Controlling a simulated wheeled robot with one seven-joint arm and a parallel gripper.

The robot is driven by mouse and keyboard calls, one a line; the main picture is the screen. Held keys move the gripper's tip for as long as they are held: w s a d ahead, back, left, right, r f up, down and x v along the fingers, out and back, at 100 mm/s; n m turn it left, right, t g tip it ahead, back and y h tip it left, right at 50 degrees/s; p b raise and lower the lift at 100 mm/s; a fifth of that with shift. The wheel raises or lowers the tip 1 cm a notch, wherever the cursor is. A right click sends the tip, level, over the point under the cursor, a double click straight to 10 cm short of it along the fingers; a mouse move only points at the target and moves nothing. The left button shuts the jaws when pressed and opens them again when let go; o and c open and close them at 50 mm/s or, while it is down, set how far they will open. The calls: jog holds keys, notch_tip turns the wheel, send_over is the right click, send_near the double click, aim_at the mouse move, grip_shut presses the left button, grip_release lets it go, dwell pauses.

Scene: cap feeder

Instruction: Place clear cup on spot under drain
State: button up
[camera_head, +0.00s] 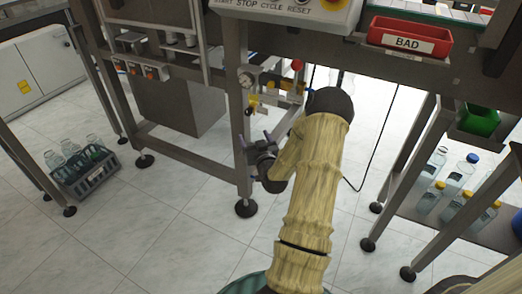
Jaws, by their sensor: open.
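My gripper (257,141) is dark and small in the view, beside the metal frame leg left of my arm. It is open, and I see nothing between its fingers. Above it is the air unit (276,98) with a round gauge, yellow parts and a red knob, mounted under the machine. I cannot make out a drain outlet or a marked spot below it. A faint clear shape (346,80) shows beside my arm's dark joint, but I cannot tell whether it is the clear cup. My arm hides part of the floor and the area right of the air unit.
A crate (88,177) of clear bottles stands on the floor at left. Capped bottles (457,190) stand on a low shelf at right. A red BAD bin (409,38) sits on the machine. A dark cable hangs right of my arm. Tiled floor is open between the legs.

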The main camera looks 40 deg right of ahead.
jog(key=p+v, duration=0.2)
jog(key=v, duration=0.9)
jog(key=shift+s, duration=0.15)
jog(key=w+a+r+n+g+y, duration=0.1)
jog(key=w+a+n+g+y, duration=0.2)
jog(key=a, duration=0.4)
jog(key=w+a+r+n+g+y, duration=0.1)
jog(key=w+a+n+g+y, duration=0.2)
jog(key=a, duration=0.5)
jog(key=s+a+r+g, duration=0.3)
jog(key=s+a+g, duration=0.1)
jog(key=s+a, duration=0.3)
jog(key=s+a+r+m+g, duration=0.1)
jog(key=s+a+r+g, duration=0.3)
jog(key=s+a, duration=0.3)
jog(key=shift+s+y, duration=0.4)
jog(key=shift+s, duration=0.05)
